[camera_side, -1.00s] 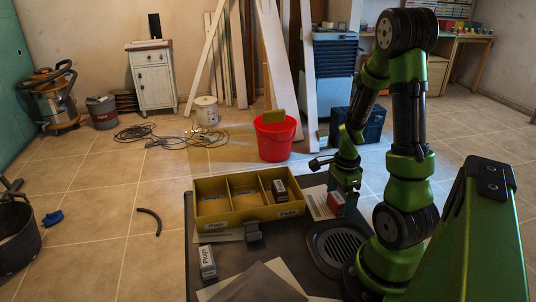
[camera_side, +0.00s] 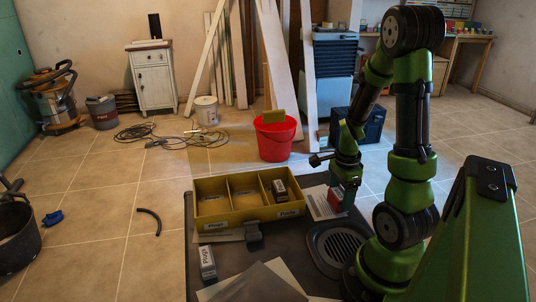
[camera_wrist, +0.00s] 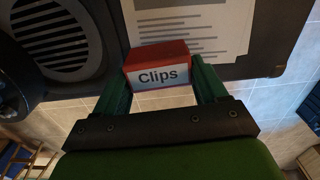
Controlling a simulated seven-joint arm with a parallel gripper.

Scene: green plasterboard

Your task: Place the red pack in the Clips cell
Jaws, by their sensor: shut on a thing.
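The red pack (camera_wrist: 158,64) has a white front label reading "Clips". My gripper (camera_wrist: 160,85) is shut on it, with one green finger on each side. In the side view the red pack (camera_side: 335,198) is in my gripper (camera_side: 338,190), to the right of the yellow tray (camera_side: 240,222). The tray has three cells. The left cell's label reads "Plugs" and the right one's "Pads". The middle cell (camera_side: 246,203) looks empty of packs; its front label is hidden behind a dark object.
A dark pack (camera_side: 280,190) stands in the right cell. The dark object (camera_side: 253,236) is at the tray's front. A grey pack (camera_side: 207,262) labelled "Plugs" lies front left. A printed sheet (camera_side: 322,206) and a round grille (camera_side: 335,246) are on the right of the dark table.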

